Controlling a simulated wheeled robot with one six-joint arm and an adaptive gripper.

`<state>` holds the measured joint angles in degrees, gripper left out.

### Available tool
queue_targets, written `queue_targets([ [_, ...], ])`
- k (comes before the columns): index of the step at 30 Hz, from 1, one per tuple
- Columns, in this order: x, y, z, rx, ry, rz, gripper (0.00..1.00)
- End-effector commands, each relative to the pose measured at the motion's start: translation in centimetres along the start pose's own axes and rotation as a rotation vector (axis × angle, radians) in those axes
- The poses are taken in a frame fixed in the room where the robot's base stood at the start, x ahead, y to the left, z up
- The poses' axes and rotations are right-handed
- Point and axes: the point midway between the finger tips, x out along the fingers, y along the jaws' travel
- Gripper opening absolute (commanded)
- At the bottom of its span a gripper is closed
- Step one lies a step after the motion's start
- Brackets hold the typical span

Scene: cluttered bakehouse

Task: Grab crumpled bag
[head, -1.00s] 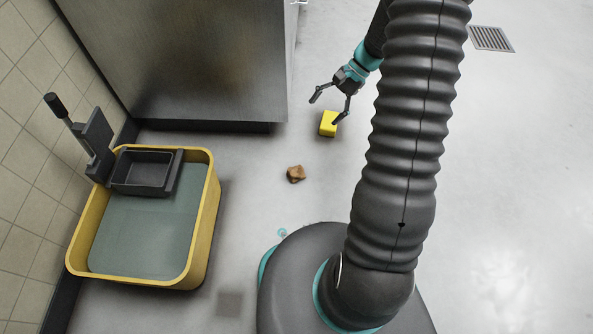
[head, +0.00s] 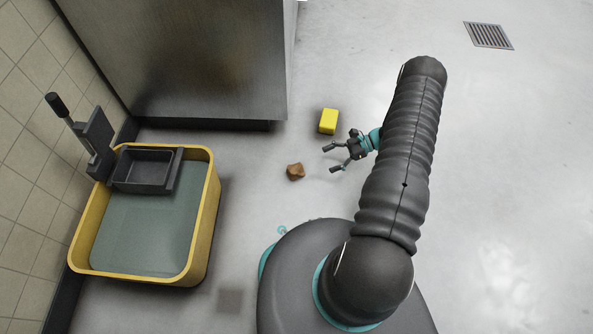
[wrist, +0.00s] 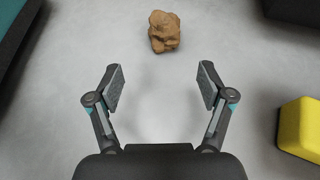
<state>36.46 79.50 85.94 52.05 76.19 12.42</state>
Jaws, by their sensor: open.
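The crumpled brown bag (head: 295,171) lies on the grey floor, left of my gripper in the head view. In the wrist view the bag (wrist: 164,31) is at the top, ahead of the fingertips and roughly centred between them. My gripper (head: 332,158) is open and empty, its fingers pointing left toward the bag with a gap between. In the wrist view my gripper (wrist: 160,88) shows both fingers spread wide, with only bare floor between them.
A yellow block (head: 328,121) stands on the floor just beyond the gripper; it also shows at the right of the wrist view (wrist: 303,130). A yellow-rimmed bin (head: 203,225) stands left, a steel cabinet (head: 190,60) behind. A floor drain (head: 488,36) is far right. Floor on the right is clear.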

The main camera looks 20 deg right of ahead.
Motion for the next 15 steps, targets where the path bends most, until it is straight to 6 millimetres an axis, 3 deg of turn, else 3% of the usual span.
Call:
queue_targets([
  [9, 5.6, 0.0, 0.0, 0.001, 0.0, 0.004, 0.8],
  [15, 7.7, 0.0, 0.1, -0.001, 0.001, 0.003, 0.8],
])
